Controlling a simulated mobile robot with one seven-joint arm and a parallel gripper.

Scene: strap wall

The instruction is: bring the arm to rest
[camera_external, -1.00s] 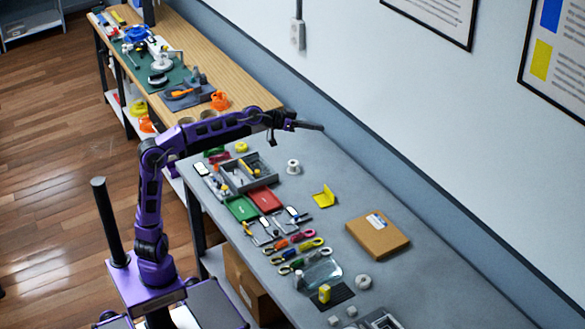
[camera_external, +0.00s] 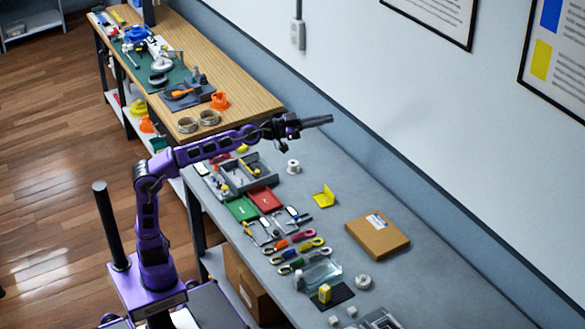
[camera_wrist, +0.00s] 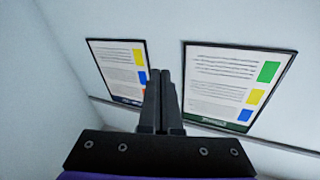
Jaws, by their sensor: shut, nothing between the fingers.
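My purple arm reaches out over the far end of the grey table (camera_external: 440,275), with my gripper (camera_external: 328,119) held in the air above it and pointing right toward the wall. In the wrist view my gripper (camera_wrist: 162,75) has its two dark fingers side by side and shut, with nothing held. Behind the fingers the wrist view shows the wall with two framed posters, the left poster (camera_wrist: 112,62) and the right poster (camera_wrist: 225,75).
A grey divided tray (camera_external: 262,178), several carabiners, a red case (camera_external: 264,199), a yellow piece (camera_external: 324,196) and a cardboard box (camera_external: 378,234) lie on the grey table below. A wooden bench (camera_external: 240,85) stands behind. The air around my gripper looks clear.

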